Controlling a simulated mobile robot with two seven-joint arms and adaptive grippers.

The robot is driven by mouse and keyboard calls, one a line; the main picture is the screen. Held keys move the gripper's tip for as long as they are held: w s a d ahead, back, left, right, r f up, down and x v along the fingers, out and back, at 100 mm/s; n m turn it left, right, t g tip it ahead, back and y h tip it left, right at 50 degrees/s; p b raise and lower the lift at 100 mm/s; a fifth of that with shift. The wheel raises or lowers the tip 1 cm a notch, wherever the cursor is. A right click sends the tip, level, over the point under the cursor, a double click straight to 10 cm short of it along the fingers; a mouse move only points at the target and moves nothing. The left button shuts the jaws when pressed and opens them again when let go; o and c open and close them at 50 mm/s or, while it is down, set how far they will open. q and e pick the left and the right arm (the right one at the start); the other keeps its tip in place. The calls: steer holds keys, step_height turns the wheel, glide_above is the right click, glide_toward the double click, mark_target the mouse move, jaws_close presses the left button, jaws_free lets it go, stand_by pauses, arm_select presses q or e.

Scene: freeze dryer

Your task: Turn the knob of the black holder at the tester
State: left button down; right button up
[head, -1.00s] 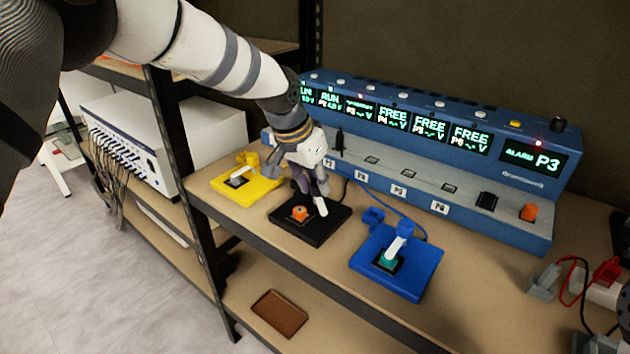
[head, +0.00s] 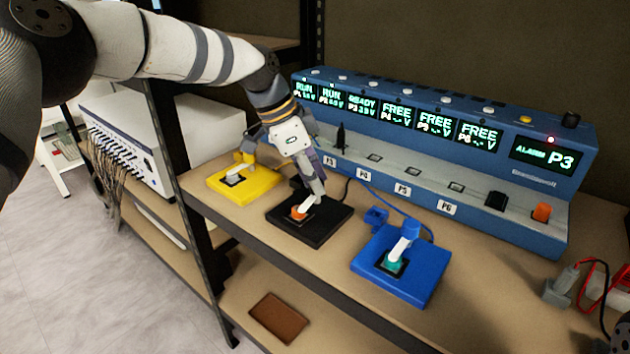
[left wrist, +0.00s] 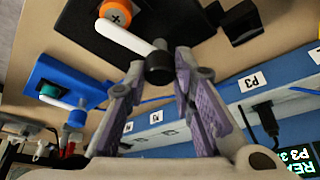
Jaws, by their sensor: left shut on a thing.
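The black holder (head: 335,222) lies on the bench between the yellow and blue ones. It carries a round orange cell (left wrist: 118,11) and a white lever (left wrist: 122,38) joined to a black cylindrical knob (left wrist: 160,66). In the head view the lever reaches over the orange cell (head: 298,215); in the left wrist view its free end meets the cell's edge. My left gripper (head: 319,187) comes down from above at the knob, which it hides there. In the left wrist view its fingertips (left wrist: 159,62) are shut on the knob. The blue tester (head: 540,225) stands behind.
A yellow holder (head: 262,190) lies left and a blue holder (head: 430,275) right, each with a white lever. Tester displays (head: 363,107) read RUN, READY, FREE and ALARM P3. Cables and connectors (head: 560,288) lie at the right. The bench front is open.

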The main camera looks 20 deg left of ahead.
arm_select(q)
steer(key=shift+f+m+g+b, duration=0.15)
steer(key=shift+m+g+b, duration=0.3)
steer(key=shift+m, duration=0.55)
arm_select(e)
steer(key=shift+s+f, duration=0.5)
steer(key=shift+f, duration=0.1)
arm_select(q)
steer(key=c, duration=1.4)
jaws_free()
steer(key=shift+o, duration=0.2)
steer(key=v, duration=1.2)
steer(key=shift+a, duration=0.15)
